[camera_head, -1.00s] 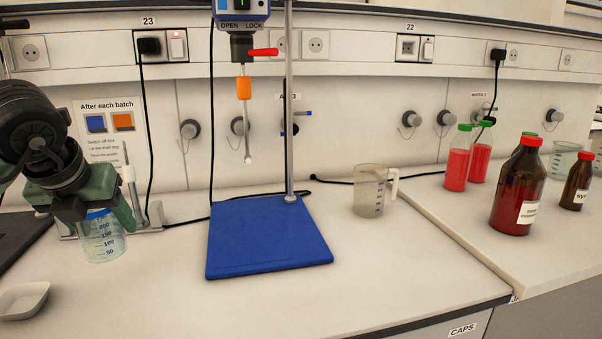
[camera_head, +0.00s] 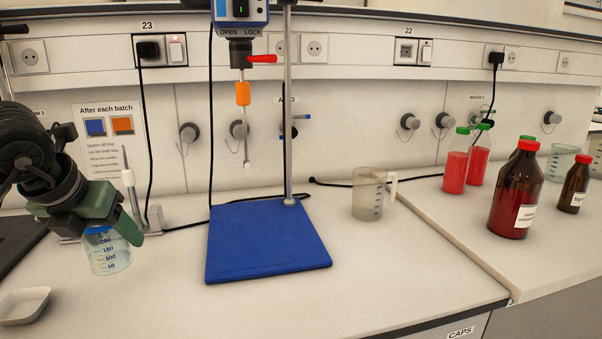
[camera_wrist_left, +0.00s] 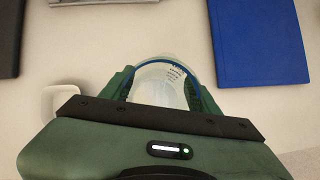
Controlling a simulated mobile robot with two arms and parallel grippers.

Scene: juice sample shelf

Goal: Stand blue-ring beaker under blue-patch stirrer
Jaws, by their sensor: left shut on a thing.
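The blue-ring beaker (camera_head: 107,257) is clear, with a blue band at its top and blue volume marks. My left gripper (camera_head: 103,228) is shut on its upper part at the left of the bench. In the left wrist view the beaker (camera_wrist_left: 165,82) sits between the two green fingers (camera_wrist_left: 163,90). I cannot tell whether its base touches the bench. The stirrer (camera_head: 240,15) hangs from a metal stand, with an orange piece (camera_head: 243,93) on its shaft and a red lever. Below it lies an empty blue base mat (camera_head: 268,250). My right gripper is out of view.
A plastic jug (camera_head: 368,195) stands right of the blue mat. Red-filled bottles (camera_head: 516,190) stand farther right. A white dish (camera_head: 22,306) is at the front left. The bench in front of the mat is clear.

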